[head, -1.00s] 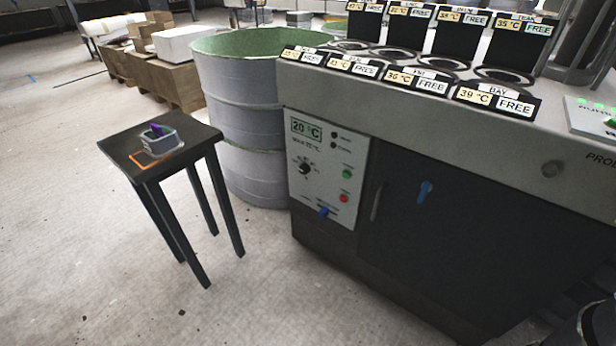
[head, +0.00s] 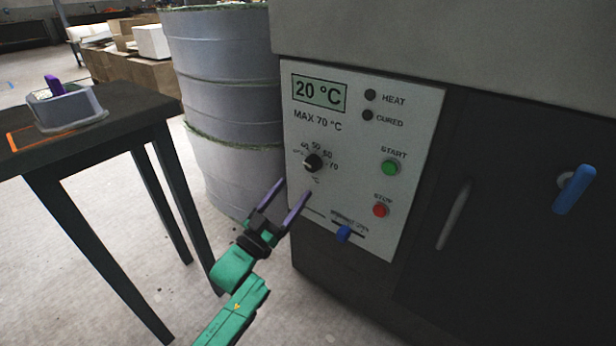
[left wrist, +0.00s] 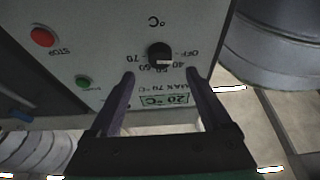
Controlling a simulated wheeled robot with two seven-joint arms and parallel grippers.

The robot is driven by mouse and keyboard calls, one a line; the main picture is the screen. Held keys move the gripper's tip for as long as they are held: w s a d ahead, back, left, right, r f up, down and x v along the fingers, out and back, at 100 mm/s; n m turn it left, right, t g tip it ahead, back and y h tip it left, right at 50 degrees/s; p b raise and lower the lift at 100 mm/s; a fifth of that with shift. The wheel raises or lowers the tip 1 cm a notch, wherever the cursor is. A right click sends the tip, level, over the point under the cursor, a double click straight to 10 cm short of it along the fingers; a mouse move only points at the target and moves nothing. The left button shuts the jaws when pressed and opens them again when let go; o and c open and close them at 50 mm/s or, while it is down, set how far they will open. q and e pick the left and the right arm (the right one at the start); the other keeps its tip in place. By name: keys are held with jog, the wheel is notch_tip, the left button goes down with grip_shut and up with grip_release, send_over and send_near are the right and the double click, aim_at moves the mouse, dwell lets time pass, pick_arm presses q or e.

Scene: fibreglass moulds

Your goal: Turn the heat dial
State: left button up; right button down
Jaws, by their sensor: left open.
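The heat dial (head: 313,161) is a small black knob with a pale mark on the white control panel (head: 350,205). Numbers up to 70 ring it. The display (head: 319,93) above reads 20 °C, with MAX 70 °C printed below. My left gripper (head: 295,188) is open and empty, with purple fingers pointing up at the panel just below and left of the dial. In the left wrist view the panel is upside down. There the dial (left wrist: 159,54) lies between and just beyond the open fingertips, apart from them. My right gripper is not in view.
The green START button (head: 390,167), red STOP button (head: 380,210) and a blue slider (head: 343,233) are on the same panel. A dark table (head: 95,125) with a grey container (head: 68,108) stands left. A large drum (head: 222,75) is behind. A blue handle (head: 574,190) is at right.

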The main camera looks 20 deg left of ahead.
aim_at(310, 169)
pick_arm(q)
jog(key=b+x, duration=0.1)
jog(key=x, duration=0.5)
jog(key=shift+f, duration=0.1)
jog(key=shift+w+d+r, duration=0.25)
jog(key=shift+w, duration=0.3)
grip_shut()
